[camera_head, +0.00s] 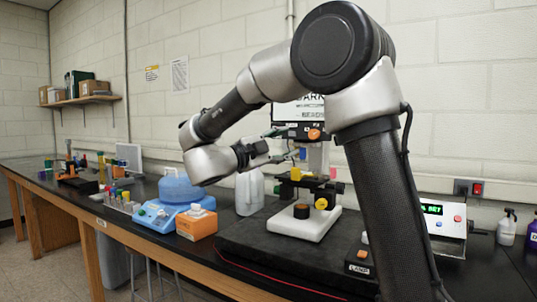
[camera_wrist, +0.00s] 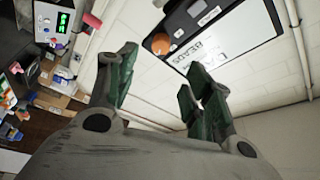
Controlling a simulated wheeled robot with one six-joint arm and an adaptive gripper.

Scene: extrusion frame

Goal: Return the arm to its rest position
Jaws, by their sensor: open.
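My arm reaches up from the lower right of the head view and bends over to the left. The wrist hangs above the bench, left of the white instrument with the yellow knob (camera_head: 322,203). My gripper (camera_head: 289,143) points right toward the instrument's upper part; whether it touches is not clear from this view. In the wrist view my gripper (camera_wrist: 165,68) has its green-padded fingers spread apart with nothing between them. Beyond the fingers are the wall (camera_wrist: 165,92) and a white panel with dark lettering (camera_wrist: 235,38).
A blue-and-white device (camera_head: 160,216) and an orange box (camera_head: 197,224) stand on the dark bench below the wrist. A white jug (camera_head: 250,190) is behind. A display unit (camera_head: 440,222) and bottles (camera_head: 507,228) stand right of my arm. The space above the left bench is clear.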

